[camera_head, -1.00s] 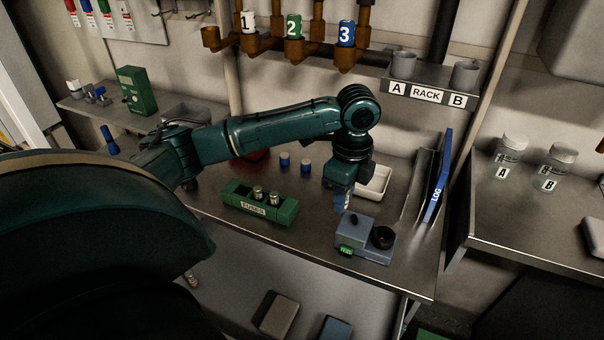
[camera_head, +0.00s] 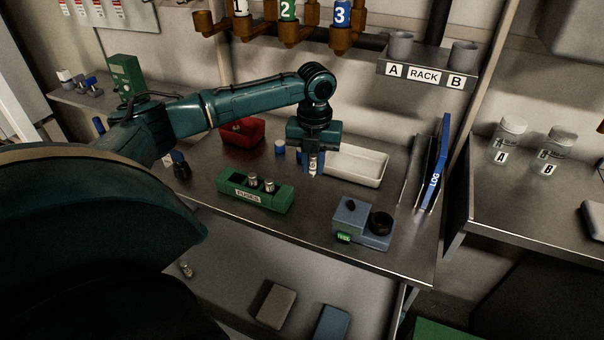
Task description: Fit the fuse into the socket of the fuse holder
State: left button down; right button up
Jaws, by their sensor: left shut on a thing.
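My left gripper (camera_head: 313,170) points down over the bench, behind and left of the blue-grey fuse holder (camera_head: 352,219). Its blue fingers are shut on a small, light cylindrical fuse (camera_head: 313,162) with a dark mark. The fuse looks upright; the fingers cover part of it. The fuse holder has a black round part (camera_head: 380,223) on its right top, a dark knob and a green lit label. I cannot see into its socket. A green block (camera_head: 240,200) marked FUSES stands left of it, with two silver-topped fuses in it. My right gripper is not in view.
A white tray (camera_head: 372,179) lies behind and right of the gripper. A red bin (camera_head: 243,131) and a blue cylinder (camera_head: 280,147) stand further left. A blue LOG binder (camera_head: 436,172) stands upright at right. Bare bench lies between the green block and the fuse holder.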

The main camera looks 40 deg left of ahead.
aim_at(312, 200)
pick_arm(q)
notch_tip(312, 200, down, 8)
jog(key=shift+f, duration=0.25)
jog(key=shift+f, duration=0.15)
jog(key=c, duration=1.3)
grip_release()
